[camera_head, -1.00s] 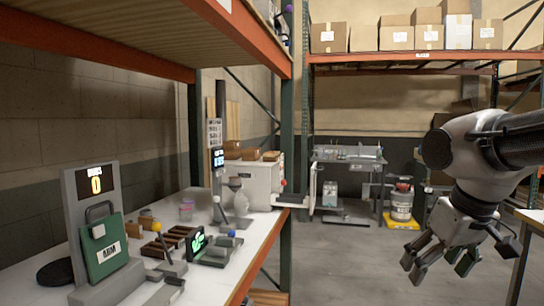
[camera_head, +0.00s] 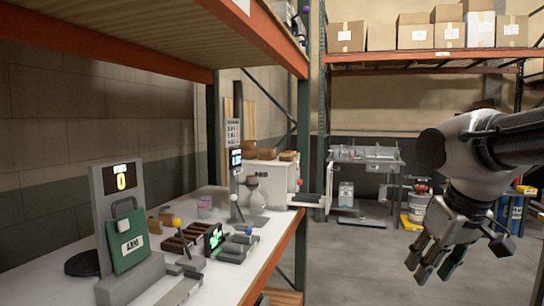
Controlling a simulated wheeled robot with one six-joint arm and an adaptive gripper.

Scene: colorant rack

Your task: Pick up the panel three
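No thing marked as panel three can be made out for certain. A green panel (camera_head: 126,241) with a dark handle and a white label stands upright against a grey stand on the shelf at left. The label is too small to read surely. Several dark brown blocks (camera_head: 177,243) sit in a low rack further along the shelf. A small dark screen with a green sign (camera_head: 214,238) stands beside them. My gripper (camera_head: 432,266) hangs at the right over the floor, fingers pointing down and apart, with nothing seen held. It is well away from the shelf.
The white shelf top (camera_head: 60,272) has an orange front edge and an upper deck (camera_head: 120,30) above it. A green post (camera_head: 302,150) stands at its far end. A grey workbench (camera_head: 365,160) and a yellow-based bucket (camera_head: 418,207) stand behind. The floor between is clear.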

